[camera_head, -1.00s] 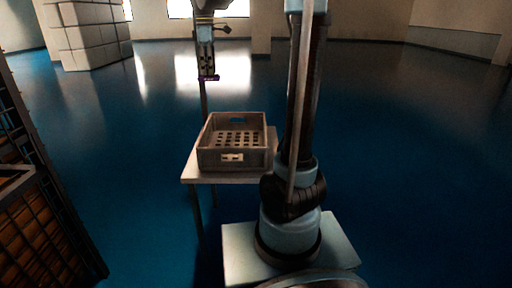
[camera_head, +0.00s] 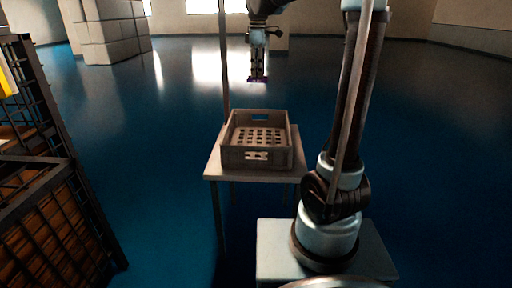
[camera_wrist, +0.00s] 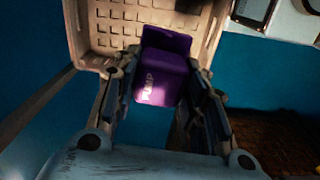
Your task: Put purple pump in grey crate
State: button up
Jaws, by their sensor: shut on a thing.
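The purple pump (camera_wrist: 160,72) is a boxy purple piece with "PUMP" lettered on it. My gripper (camera_wrist: 165,95) is shut on it, one finger on each side. In the head view my gripper (camera_head: 258,72) hangs above the crate, and only a thin purple edge of the pump (camera_head: 257,80) shows at the fingertips. The grey crate (camera_head: 256,156) stands upright on a small table, and its slotted floor looks empty. In the wrist view the crate (camera_wrist: 82,38) lies below and beyond the pump. The pump is clear of the crate.
The small pale table (camera_head: 228,174) carries the crate, with a thin pole (camera_head: 224,70) rising at its left back. A dark rack with slatted crates (camera_head: 55,215) stands at the left. Blue floor (camera_head: 150,150) is open between rack and table.

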jog(key=shift+n, duration=0.5)
jog(key=shift+w+d+f, duration=0.1)
jog(key=shift+w+f, duration=0.1)
jog(key=shift+f, duration=5.2)
jog(key=shift+w+a+f, duration=0.1)
jog(key=shift+w+f, duration=0.05)
jog(key=shift+f, duration=5.2)
jog(key=shift+w+d+f, duration=0.1)
jog(key=shift+w+f, duration=0.1)
jog(key=shift+f, duration=5.2)
jog(key=o, duration=1.4)
jog(key=shift+c, duration=0.2)
